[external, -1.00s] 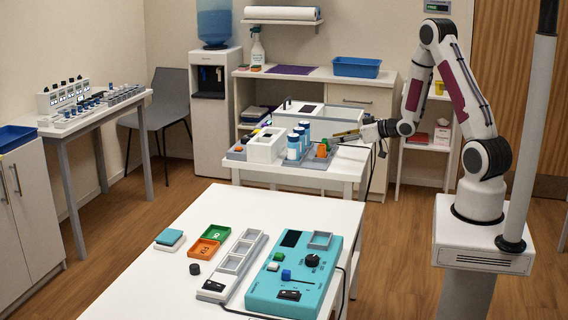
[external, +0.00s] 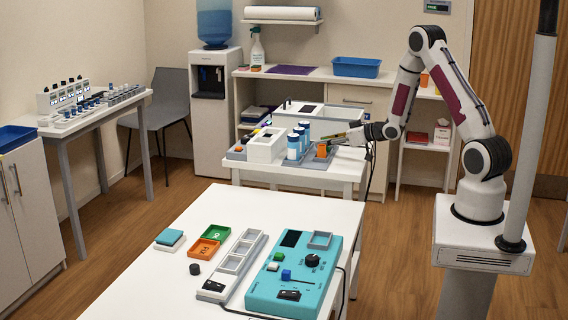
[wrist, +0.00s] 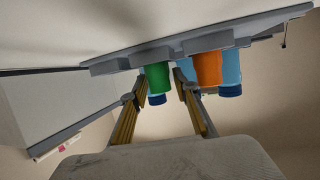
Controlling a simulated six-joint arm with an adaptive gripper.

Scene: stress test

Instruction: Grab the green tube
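The green tube (wrist: 158,77) stands in a grey tray in the wrist view, which shows the scene upside down. An orange tube (wrist: 207,68) is close to its right there. My gripper (wrist: 155,92) is open, with its two yellow-sided fingers on either side of the green tube in this view. I cannot tell whether the fingertips reach it or touch it. In the external view my gripper (external: 329,139) is at the right end of the tray, beside the orange tube (external: 321,151); the green tube is mostly hidden there.
Blue tubes with darker caps (external: 293,147) stand in the grey tray (external: 300,172), close to the orange tube. A white box (external: 266,146) is to their left. The white front table (external: 165,270) carries a teal device (external: 297,272) and small coloured trays.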

